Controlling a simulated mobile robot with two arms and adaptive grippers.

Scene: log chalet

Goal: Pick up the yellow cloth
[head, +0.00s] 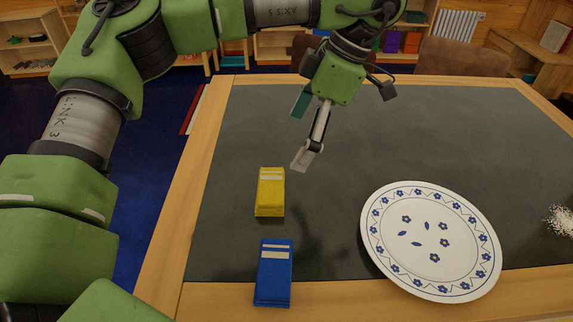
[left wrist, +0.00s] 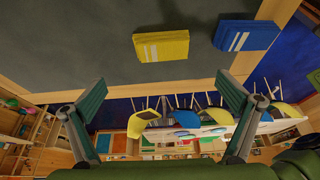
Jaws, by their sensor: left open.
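The yellow cloth (head: 270,194) lies folded, with white stripes, on the dark table top, left of the middle in the head view. It also shows near the top middle of the left wrist view (left wrist: 163,47). My left gripper (head: 303,132) is open and empty, above the table and a little beyond and right of the cloth, apart from it. Its two fingers stand wide apart in the left wrist view (left wrist: 155,108). My right gripper is in neither view.
A folded blue cloth (head: 273,274) lies just in front of the yellow one. A white plate with blue flowers (head: 430,274) lies to the right. A white grainy heap (head: 561,220) is at the far right. The table (head: 470,140) is bare behind the plate. Chairs (head: 462,57) stand behind.

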